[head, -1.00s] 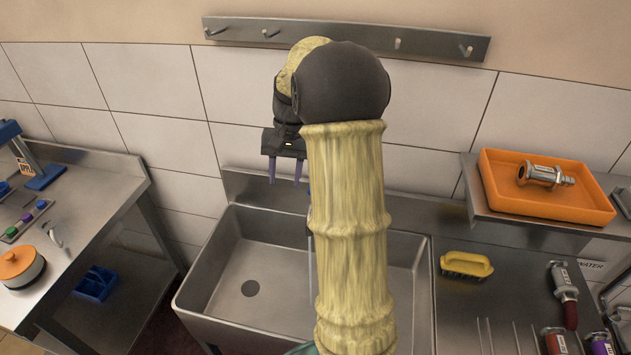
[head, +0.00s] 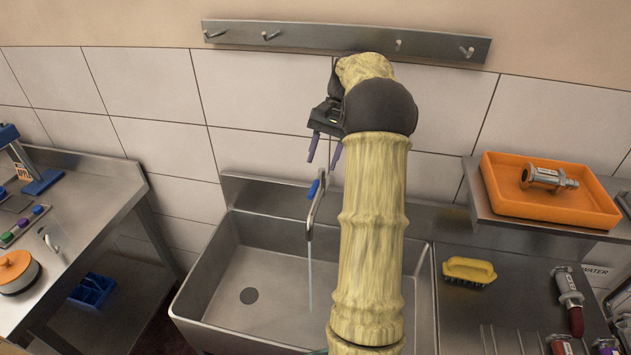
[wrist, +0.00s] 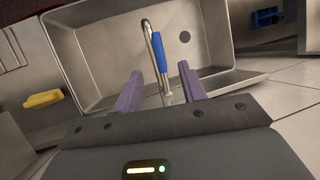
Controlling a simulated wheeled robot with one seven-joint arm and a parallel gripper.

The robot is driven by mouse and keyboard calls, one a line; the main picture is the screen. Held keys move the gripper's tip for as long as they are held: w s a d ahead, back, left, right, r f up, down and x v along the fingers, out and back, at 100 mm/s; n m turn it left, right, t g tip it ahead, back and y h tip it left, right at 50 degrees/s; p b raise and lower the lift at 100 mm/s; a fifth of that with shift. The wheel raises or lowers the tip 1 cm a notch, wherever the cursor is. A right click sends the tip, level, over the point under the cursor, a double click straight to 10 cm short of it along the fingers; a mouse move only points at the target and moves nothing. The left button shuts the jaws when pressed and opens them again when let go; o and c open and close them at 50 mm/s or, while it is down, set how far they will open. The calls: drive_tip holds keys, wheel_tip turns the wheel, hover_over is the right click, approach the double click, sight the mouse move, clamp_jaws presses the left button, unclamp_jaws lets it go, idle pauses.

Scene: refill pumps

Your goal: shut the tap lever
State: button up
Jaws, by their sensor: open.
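The tap (head: 318,209) stands at the back of the sink, and a thin stream of water falls from its spout into the basin. Its blue lever (head: 313,189) shows beside the tap's upper part; in the wrist view the lever (wrist: 160,53) lies along the metal spout (wrist: 147,35). My gripper (head: 324,153) is open and empty, a little above the lever, with its purple fingers pointing down. In the wrist view the lever lies ahead, in line with the gap between the fingertips (wrist: 159,82), with no contact visible. My arm hides part of the sink's right side.
The sink (head: 190,285) is empty apart from the drain. A yellow brush (head: 468,268) lies on the right counter. An orange tray (head: 590,207) with a metal fitting sits on a raised shelf. A hook rail (head: 345,38) is on the wall behind my arm.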

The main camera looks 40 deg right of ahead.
sight(315, 185)
drive_tip(key=shift+p+x, duration=0.4)
drive_tip(key=shift+x, duration=3.15)
clamp_jaws()
